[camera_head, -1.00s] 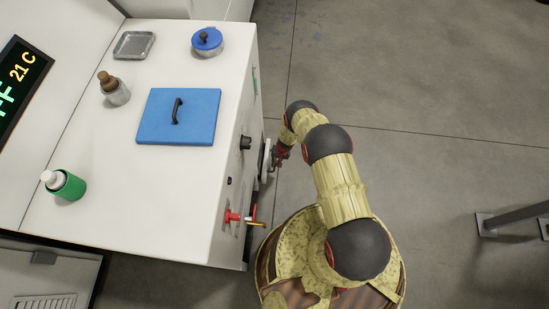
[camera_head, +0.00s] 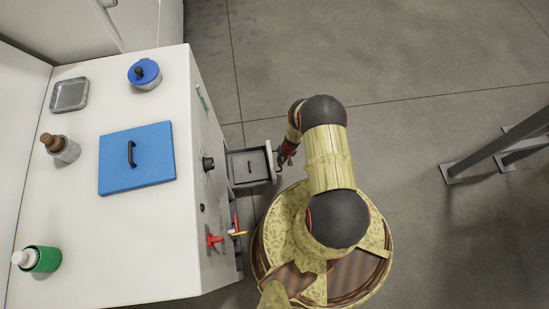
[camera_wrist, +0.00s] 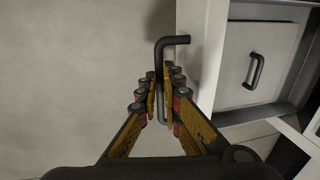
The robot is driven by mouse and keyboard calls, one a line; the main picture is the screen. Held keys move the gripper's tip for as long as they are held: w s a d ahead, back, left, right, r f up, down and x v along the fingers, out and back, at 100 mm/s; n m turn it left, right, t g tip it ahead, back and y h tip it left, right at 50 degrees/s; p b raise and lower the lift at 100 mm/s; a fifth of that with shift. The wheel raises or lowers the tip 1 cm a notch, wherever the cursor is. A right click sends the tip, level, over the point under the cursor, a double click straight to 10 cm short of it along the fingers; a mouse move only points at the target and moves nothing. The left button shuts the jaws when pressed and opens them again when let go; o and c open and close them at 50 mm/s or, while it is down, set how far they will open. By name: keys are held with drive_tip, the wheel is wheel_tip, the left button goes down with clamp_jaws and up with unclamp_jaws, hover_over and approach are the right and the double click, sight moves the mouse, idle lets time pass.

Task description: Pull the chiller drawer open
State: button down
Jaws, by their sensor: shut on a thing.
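The chiller drawer (camera_head: 234,166) stands pulled out from the front of the white cabinet (camera_head: 205,120), and its inside shows from above. A grey lid or panel with a black handle (camera_head: 250,166) lies inside it. In the wrist view the drawer's white front (camera_wrist: 206,60) carries a black bar handle (camera_wrist: 172,41). My gripper (camera_wrist: 163,105) is shut on this handle, with a finger on each side of the bar. In the head view my gripper (camera_head: 284,157) is at the drawer's outer face, small and partly hidden by my arm.
On the cabinet top are a blue lid (camera_head: 150,165), a blue-topped pot (camera_head: 145,75), a metal tray (camera_head: 70,94), a brown-topped bottle (camera_head: 62,148) and a green container (camera_head: 42,259). Red valves (camera_head: 214,240) stick out below the drawer in the picture.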

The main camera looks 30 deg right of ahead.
drive_tip(key=shift+s+d+f, duration=0.1)
drive_tip(key=shift+s+d, duration=0.05)
drive_tip(key=shift+d, duration=0.15)
drive_tip(key=c, duration=1.9)
unclamp_jaws()
drive_tip(key=shift+s+d+r, duration=0.15)
drive_tip(key=shift+d+r, duration=0.2)
drive_tip(key=shift+r, duration=1.6)
drive_tip(key=shift+s+d+r, duration=0.1)
drive_tip(key=shift+d+r, duration=0.25)
drive_tip(key=shift+r, duration=1.65)
drive_tip(key=shift+s+d+r, duration=0.15)
drive_tip(key=shift+d+r, duration=0.2)
drive_tip(key=shift+r, duration=1.6)
